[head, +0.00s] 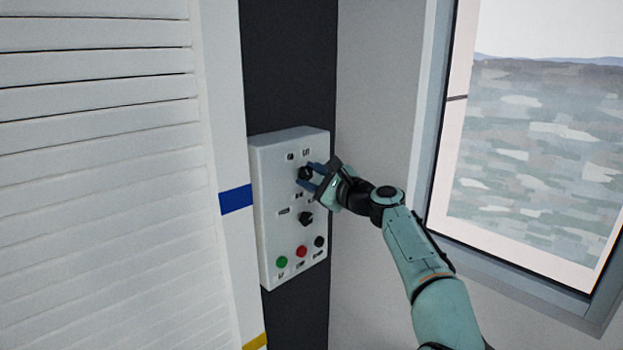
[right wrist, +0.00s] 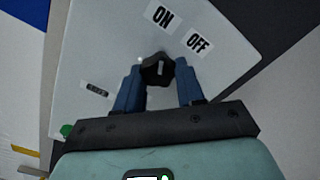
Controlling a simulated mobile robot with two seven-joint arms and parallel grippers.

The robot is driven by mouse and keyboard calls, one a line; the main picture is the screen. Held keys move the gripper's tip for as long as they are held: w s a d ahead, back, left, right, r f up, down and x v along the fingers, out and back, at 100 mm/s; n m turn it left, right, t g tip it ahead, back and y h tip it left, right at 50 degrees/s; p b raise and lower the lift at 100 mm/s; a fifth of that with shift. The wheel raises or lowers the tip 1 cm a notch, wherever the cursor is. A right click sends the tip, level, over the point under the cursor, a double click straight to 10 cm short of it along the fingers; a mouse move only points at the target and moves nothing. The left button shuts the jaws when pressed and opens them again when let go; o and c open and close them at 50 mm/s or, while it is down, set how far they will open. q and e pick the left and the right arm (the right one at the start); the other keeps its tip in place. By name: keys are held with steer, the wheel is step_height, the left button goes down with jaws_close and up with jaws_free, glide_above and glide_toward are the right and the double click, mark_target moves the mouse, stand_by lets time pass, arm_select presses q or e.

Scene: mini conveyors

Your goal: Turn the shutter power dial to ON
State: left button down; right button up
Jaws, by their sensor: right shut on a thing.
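The shutter power dial (head: 304,173) is a black knob at the top of a white control box (head: 268,190) on the wall. In the right wrist view the dial (right wrist: 158,68) sits below the ON label (right wrist: 163,17) and the OFF label (right wrist: 197,43). Its white mark runs nearly upright in that picture, roughly toward ON, though it is small. My right gripper (head: 310,177) is shut on the dial, with a blue finger on each side; the fingers show in the right wrist view (right wrist: 159,70). My left gripper is out of view.
A second black dial (head: 305,218) is below the first. Under it are a green button (head: 282,261), a red button (head: 301,251) and a black button (head: 319,241). A white slatted shutter (head: 100,190) stands left. A window (head: 535,150) is right.

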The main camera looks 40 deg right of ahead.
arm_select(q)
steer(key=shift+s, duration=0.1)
arm_select(e)
steer(key=shift+n, duration=0.4)
steer(key=o, duration=1)
steer(key=shift+o, duration=0.2)
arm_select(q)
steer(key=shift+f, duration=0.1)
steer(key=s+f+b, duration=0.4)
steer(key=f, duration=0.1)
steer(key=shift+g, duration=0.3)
arm_select(e)
steer(key=s+d, duration=0.1)
steer(key=s, duration=1.2)
steer(key=shift+s, duration=0.15)
